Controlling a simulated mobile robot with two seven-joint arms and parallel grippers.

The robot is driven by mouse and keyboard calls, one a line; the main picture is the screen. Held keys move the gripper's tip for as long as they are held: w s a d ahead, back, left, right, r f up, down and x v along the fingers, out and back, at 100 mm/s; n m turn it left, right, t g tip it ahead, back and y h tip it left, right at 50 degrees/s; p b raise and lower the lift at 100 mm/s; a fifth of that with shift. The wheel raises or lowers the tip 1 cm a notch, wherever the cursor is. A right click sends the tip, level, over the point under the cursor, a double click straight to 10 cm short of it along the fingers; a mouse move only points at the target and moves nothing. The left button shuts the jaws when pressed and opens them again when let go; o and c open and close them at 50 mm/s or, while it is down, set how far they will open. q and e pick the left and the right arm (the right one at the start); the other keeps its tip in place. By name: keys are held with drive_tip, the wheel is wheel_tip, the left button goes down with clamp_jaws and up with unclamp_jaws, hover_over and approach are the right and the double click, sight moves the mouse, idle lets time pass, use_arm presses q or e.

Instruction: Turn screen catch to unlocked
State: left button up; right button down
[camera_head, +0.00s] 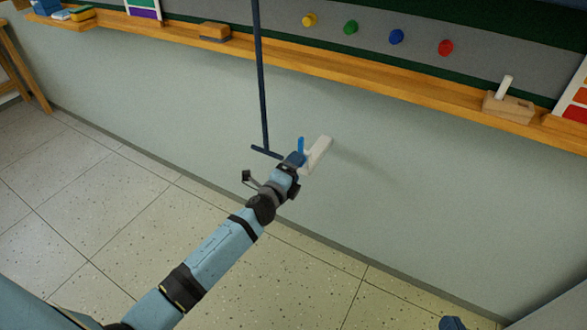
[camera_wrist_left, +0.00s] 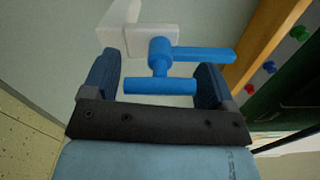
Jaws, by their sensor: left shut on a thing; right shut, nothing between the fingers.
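The screen catch is a white block (camera_head: 318,152) on the pale wall with a blue handle (camera_head: 301,146). In the left wrist view the blue handle (camera_wrist_left: 160,87) has a crossbar, a round hub and an arm pointing right, beside the white block (camera_wrist_left: 145,38). My left gripper (camera_head: 296,158) is at the catch. In the left wrist view its two dark blue fingers (camera_wrist_left: 157,82) stand on either side of the handle's crossbar, shut on it. The exact contact is hard to see. A small dark blue tip of my right gripper (camera_head: 451,323) shows at the bottom edge, shut and empty.
A dark pole with a crosspiece (camera_head: 262,100) hangs left of the catch. A wooden ledge (camera_head: 350,72) runs above, with an eraser (camera_head: 214,31) and a wooden block (camera_head: 508,106). Coloured knobs (camera_head: 396,37) are on the board. The tiled floor (camera_head: 130,215) is clear.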

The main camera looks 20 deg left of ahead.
use_arm(q)
drive_tip(key=shift+r, duration=0.1)
use_arm(e)
drive_tip(key=shift+s+a, duration=0.1)
use_arm(q)
drive_tip(key=o, duration=1.2)
drive_tip(key=shift+s, duration=0.55)
drive_tip(key=shift+s+a+p, duration=0.2)
drive_tip(key=shift+s, duration=1.9)
drive_tip(key=shift+s+a+p, duration=0.15)
drive_tip(key=shift+s, duration=2)
drive_tip(key=shift+s+a+p, duration=0.2)
drive_tip(key=shift+s, duration=1.9)
use_arm(e)
drive_tip(key=shift+s+d+f+g+h, duration=0.15)
drive_tip(key=shift+s+d+f+g, duration=0.1)
drive_tip(key=shift+f, duration=0.3)
drive_tip(key=shift+s+d+f+g+h, duration=0.15)
drive_tip(key=shift+d+f+g, duration=0.1)
drive_tip(key=shift+f, duration=0.25)
drive_tip(key=shift+w, duration=0.1)
drive_tip(key=shift+r, duration=0.15)
